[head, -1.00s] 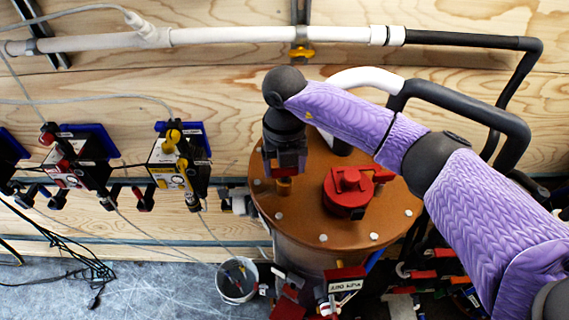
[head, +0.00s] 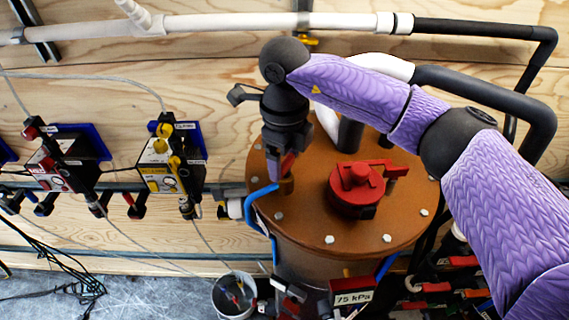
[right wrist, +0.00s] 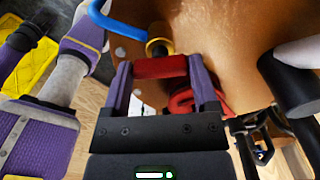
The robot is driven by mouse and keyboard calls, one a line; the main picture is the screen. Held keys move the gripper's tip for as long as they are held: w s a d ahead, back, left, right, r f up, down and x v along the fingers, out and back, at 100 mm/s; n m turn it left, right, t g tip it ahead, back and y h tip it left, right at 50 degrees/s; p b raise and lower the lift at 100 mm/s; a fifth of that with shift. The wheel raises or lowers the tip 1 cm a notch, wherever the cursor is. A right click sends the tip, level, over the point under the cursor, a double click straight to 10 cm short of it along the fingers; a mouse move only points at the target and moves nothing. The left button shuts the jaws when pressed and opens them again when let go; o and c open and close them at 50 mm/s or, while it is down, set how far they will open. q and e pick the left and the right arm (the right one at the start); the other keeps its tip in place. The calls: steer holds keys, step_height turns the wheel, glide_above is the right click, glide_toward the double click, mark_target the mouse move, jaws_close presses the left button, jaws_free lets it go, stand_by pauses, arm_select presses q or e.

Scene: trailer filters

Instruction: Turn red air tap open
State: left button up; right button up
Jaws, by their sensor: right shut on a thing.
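The red air tap handle (right wrist: 160,67) lies between the two fingers of my right gripper (right wrist: 164,88) in the right wrist view. The fingers are shut on it from both sides. A brass fitting (right wrist: 158,46) sits just beyond the handle. In the head view my right gripper (head: 284,168) points down at the left part of the copper-brown tank lid (head: 310,226), and a bit of red shows between its fingers. The gripper hides most of the tap there. My left gripper is not clearly seen in either view.
A large red cap (head: 357,187) stands on the lid right of my gripper. A blue hose (head: 250,207) curves close by on the left. A black and yellow filter unit (head: 170,165) hangs further left. A bucket (head: 234,296) stands below. Pipes run behind my arm.

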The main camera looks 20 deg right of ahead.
mark_target(284, 161)
steer(key=n+b, duration=0.1)
steer(key=n, duration=0.2)
steer(key=shift+n+b, duration=0.3)
steer(key=shift+b, duration=0.1)
steer(key=shift+r+n+b, duration=0.1)
steer(key=shift+n+b, duration=0.55)
steer(key=shift+n, duration=1.05)
steer(key=o, duration=1.1)
step_height(284, 161, up, 10)
steer(key=shift+f, duration=0.1)
